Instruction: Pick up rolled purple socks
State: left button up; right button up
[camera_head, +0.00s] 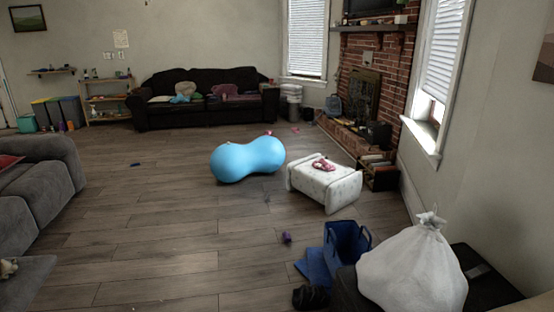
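A small purple bundle (286,238), which looks like the rolled socks, lies on the wooden floor near the middle of the head view. It is too small to make out its folds. It lies to the left of a blue open-topped bag (346,243), with bare floor between them. Neither of my grippers shows in the head view.
A white bag (412,269) and dark objects fill the lower right. A grey sofa (42,183) is on the left. The floor left of centre is mostly clear.

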aim_at(286, 234)
jog(key=i+u, duration=0.25)
jog(key=i, duration=1.6)
